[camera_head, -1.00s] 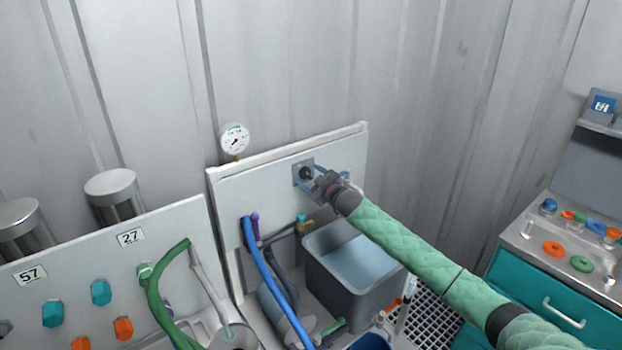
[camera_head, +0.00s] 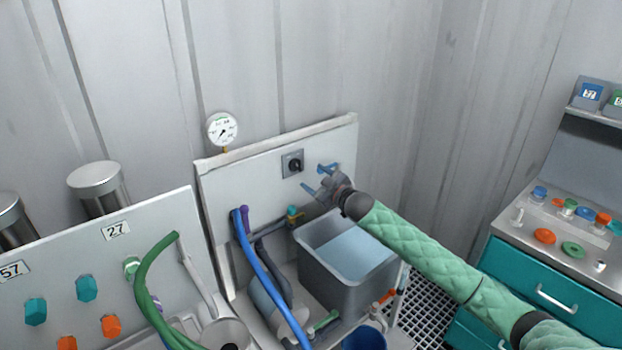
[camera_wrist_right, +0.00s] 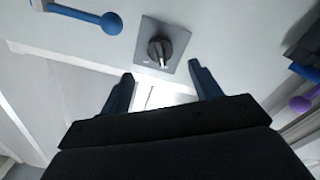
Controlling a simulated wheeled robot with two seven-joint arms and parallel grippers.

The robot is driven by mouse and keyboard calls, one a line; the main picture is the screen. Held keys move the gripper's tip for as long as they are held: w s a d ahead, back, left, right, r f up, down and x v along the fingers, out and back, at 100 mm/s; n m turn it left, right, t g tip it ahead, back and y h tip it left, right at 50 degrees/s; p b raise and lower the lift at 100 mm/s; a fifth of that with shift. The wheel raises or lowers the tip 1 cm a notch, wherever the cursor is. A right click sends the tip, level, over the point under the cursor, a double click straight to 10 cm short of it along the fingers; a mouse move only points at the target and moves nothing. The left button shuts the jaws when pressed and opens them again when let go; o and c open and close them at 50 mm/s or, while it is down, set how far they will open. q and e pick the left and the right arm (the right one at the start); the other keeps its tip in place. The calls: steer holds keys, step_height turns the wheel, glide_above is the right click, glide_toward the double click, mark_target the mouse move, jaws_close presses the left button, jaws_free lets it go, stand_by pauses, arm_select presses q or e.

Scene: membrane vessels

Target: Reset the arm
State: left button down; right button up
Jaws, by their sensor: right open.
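My right arm, in a quilted green sleeve, reaches in from the lower right in the head view. My right gripper (camera_head: 320,179) is open and empty, its blue fingers apart in front of the white panel (camera_head: 232,187). A black rotary knob on a grey square plate (camera_head: 293,163) sits on that panel, just left of the gripper and apart from it. In the right wrist view the knob (camera_wrist_right: 160,50) is ahead of the two open fingers (camera_wrist_right: 162,86), with a gap between. My left gripper is not in view.
A grey tank of water (camera_head: 345,262) stands below the gripper. A pressure gauge (camera_head: 222,130) tops the panel. Blue hose (camera_head: 262,270) and green hose (camera_head: 145,280) hang left. A teal drawer cabinet (camera_head: 535,290) with small coloured parts is right. Wall space above is clear.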

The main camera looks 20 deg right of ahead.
stand_by(0.5)
steer(key=s+d+f+m+g+h, duration=0.2)
steer(key=d+f+g+h, duration=0.15)
steer(key=h, duration=0.25)
steer(key=s+a+f+m+g, duration=0.2)
steer(key=s+a+f+g, duration=0.2)
steer(key=s+f, duration=0.8)
steer(key=s+a+f+m+g, duration=0.2)
steer(key=s+a+f, duration=0.6)
steer(key=s, duration=1.6)
steer(key=s+a+f+m+g, duration=0.2)
steer(key=s+a+f+g, duration=0.4)
steer(key=s+f, duration=1.2)
steer(key=shift+s+a+y, duration=0.2)
steer(key=shift+s+y, duration=0.2)
steer(key=shift+s, duration=0.2)
